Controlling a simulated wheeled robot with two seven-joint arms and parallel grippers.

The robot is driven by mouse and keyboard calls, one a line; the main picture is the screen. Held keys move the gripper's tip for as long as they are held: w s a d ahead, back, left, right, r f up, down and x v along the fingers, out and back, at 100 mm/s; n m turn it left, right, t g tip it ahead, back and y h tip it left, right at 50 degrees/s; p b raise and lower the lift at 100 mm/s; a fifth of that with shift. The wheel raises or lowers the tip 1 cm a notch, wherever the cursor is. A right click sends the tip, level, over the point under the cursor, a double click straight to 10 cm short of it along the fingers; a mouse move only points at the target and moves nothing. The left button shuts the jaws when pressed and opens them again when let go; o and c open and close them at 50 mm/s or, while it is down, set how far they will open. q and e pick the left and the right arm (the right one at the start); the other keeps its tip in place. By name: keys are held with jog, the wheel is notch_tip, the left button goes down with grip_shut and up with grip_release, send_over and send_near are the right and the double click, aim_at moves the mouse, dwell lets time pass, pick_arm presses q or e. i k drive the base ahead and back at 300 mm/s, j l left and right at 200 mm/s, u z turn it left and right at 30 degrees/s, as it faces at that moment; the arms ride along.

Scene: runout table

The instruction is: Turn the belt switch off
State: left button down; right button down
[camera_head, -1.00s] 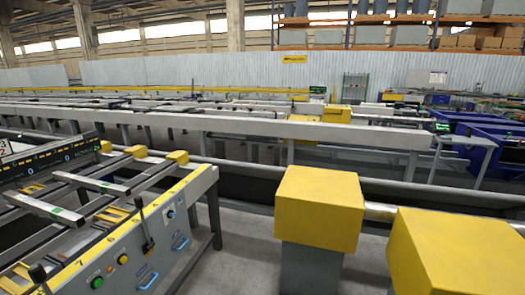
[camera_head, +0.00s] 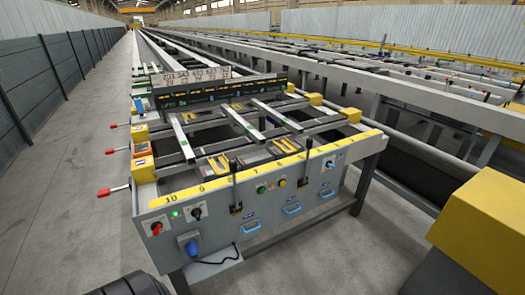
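The runout table (camera_head: 345,153) stands ahead with a grey control panel along its near side. At the panel's left end are a red knob (camera_head: 156,228), a lit green lamp (camera_head: 174,213) and a black rotary switch (camera_head: 196,213). Further right are a green button (camera_head: 261,190), a yellow button (camera_head: 282,183) and a small dark knob on a blue plate (camera_head: 329,164). Two black levers (camera_head: 235,185) stand in front of the panel. The labels are too small to read, so I cannot tell which control is the belt switch. Neither gripper shows.
A yellow box (camera_head: 487,220) stands at right.

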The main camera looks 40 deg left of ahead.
aim_at(156, 228)
jog(key=u, duration=1.55)
